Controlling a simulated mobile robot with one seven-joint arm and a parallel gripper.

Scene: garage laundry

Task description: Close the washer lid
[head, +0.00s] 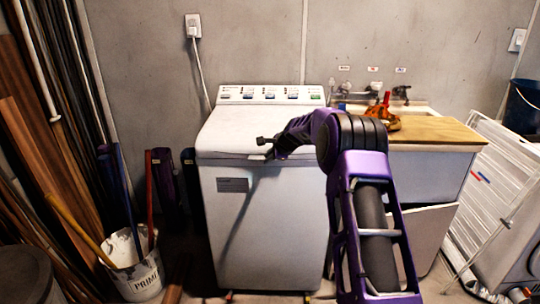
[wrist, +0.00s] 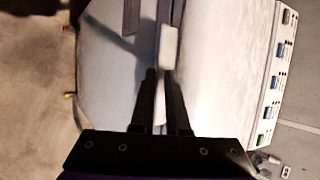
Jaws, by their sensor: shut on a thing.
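The white washer (head: 265,225) stands against the back wall in the middle of the head view. Its lid (head: 240,128) lies flat or nearly flat over the top; I cannot tell whether a small gap remains along the front edge. My gripper (head: 265,146) is at the front edge of the lid, right of its middle. In the wrist view, the fingers of my gripper (wrist: 162,85) are close together around a thin white strip, which looks like the lid's front edge. The washer front and the lid (wrist: 220,75) lie on either side of it.
The control panel (head: 270,94) runs along the washer's back. A sink counter (head: 435,130) with a wooden top is on the right. A white bucket (head: 135,270) with poles stands at the left, near leaning boards (head: 45,150). Floor beside the washer is narrow.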

